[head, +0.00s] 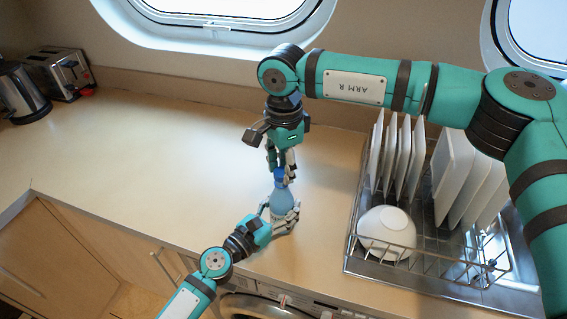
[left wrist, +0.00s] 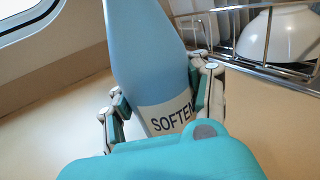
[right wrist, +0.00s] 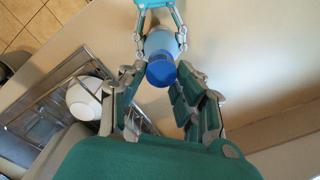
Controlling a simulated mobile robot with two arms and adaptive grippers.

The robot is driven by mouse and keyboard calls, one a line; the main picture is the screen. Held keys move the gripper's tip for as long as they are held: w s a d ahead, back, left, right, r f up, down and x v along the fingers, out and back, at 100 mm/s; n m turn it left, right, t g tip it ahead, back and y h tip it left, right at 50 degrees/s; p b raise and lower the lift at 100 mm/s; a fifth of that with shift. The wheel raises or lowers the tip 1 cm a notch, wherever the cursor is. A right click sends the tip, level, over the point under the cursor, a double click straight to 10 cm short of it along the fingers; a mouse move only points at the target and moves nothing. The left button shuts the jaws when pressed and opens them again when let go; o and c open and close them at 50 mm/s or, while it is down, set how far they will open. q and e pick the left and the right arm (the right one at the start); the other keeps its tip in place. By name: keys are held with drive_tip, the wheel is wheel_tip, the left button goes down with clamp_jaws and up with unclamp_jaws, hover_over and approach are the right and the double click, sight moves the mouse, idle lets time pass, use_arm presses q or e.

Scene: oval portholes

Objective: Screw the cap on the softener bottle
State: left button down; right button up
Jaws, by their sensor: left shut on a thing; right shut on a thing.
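The light blue softener bottle (head: 282,199) stands upright on the counter near its front edge. In the left wrist view the bottle (left wrist: 150,60) shows a white label reading "SOFTEN". My left gripper (head: 281,214) is shut around the bottle's body from the front. A darker blue cap (head: 280,174) is at the top of the bottle. My right gripper (head: 281,162) points down from above and is shut on the cap. In the right wrist view the cap (right wrist: 161,72) sits over the bottle's top between the fingers. Whether its thread is engaged cannot be seen.
A wire dish rack (head: 350,262) with several white plates (head: 398,150) and a white bowl (head: 386,230) stands to the right. A toaster (head: 62,72) and a kettle (head: 22,95) are at the far left. The counter (head: 150,150) left of the bottle is clear.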

drive_tip(key=shift+f, duration=0.55)
idle(0.4)
